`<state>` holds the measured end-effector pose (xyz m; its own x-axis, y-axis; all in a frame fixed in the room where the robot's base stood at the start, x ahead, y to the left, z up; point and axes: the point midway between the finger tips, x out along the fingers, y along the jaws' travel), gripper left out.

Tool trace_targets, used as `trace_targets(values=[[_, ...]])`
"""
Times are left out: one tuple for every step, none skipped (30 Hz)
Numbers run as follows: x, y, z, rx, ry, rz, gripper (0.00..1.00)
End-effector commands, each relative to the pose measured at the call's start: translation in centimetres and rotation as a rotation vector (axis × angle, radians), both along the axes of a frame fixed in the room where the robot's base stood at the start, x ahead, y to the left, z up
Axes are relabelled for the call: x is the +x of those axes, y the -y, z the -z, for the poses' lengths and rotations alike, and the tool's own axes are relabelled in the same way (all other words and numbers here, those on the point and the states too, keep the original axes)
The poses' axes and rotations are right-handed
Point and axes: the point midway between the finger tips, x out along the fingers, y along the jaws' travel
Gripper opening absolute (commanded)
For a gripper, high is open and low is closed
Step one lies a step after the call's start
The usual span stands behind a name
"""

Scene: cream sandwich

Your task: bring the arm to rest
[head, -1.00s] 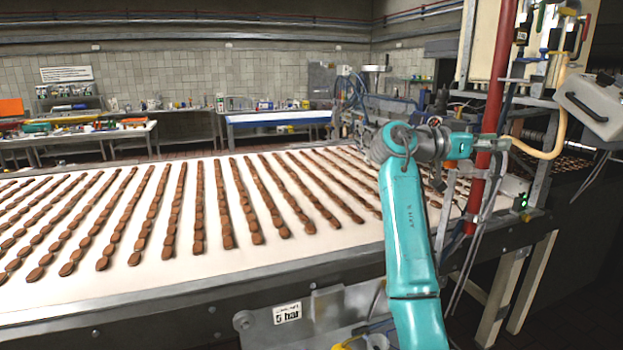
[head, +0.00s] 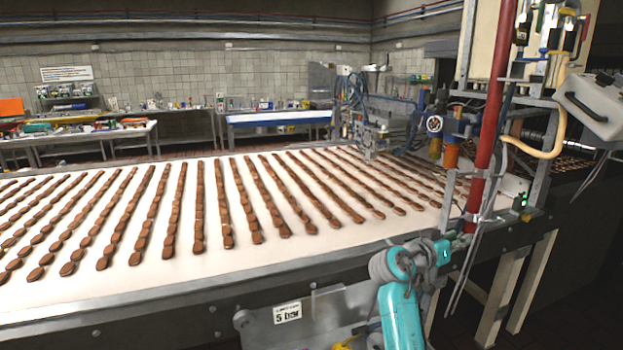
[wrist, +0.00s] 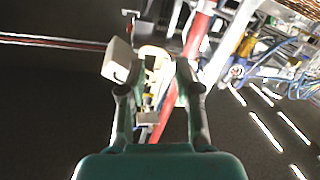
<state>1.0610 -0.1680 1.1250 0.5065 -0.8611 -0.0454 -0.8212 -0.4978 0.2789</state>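My teal arm (head: 403,315) is low at the bottom right of the head view, in front of the conveyor's near edge. Its grey and teal wrist end (head: 440,252) points right, toward the red pipe. The fingers cannot be made out in the head view. In the wrist view my gripper (wrist: 153,82) has its two fingers spread apart. Nothing is held between them; the red pipe and machine parts show behind the gap.
A wide white conveyor (head: 300,250) carries rows of brown biscuits (head: 198,215). The red pipe (head: 490,130) stands upright close to the right of my arm, with hoses and a frame around it. A grey box (head: 587,105) hangs at the upper right.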

Motion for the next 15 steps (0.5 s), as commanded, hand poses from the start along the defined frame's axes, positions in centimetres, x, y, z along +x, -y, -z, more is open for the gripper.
trace_targets(values=[[-0.5,-0.3,2.8,-0.001,-0.027,-0.035,0.33],[-0.8,-0.5,4.2,-0.002,-0.041,-0.057,0.33],[-1.2,-0.8,6.0,-0.002,-0.059,-0.088,0.33],[-1.6,-1.0,7.4,-0.002,-0.072,-0.109,0.33],[-2.0,-1.3,8.8,-0.001,-0.084,-0.132,0.33],[-2.5,-1.6,10.5,-0.001,-0.1,-0.162,0.33],[-3.0,-1.9,11.8,0.0,-0.113,-0.183,0.33],[-3.5,-2.2,13.1,0.001,-0.122,-0.206,0.33],[-4.2,-2.5,14.8,0.002,-0.138,-0.235,0.33],[-4.8,-2.8,16.0,0.004,-0.148,-0.256,0.33],[-5.4,-3.1,17.1,0.005,-0.158,-0.278,0.33],[-6.3,-3.5,18.7,0.009,-0.169,-0.306,0.33],[-6.9,-3.8,19.8,0.011,-0.179,-0.327,0.33],[-7.6,-4.1,20.9,0.013,-0.188,-0.348,0.33],[-8.6,-4.5,22.4,0.018,-0.199,-0.376,0.33]])
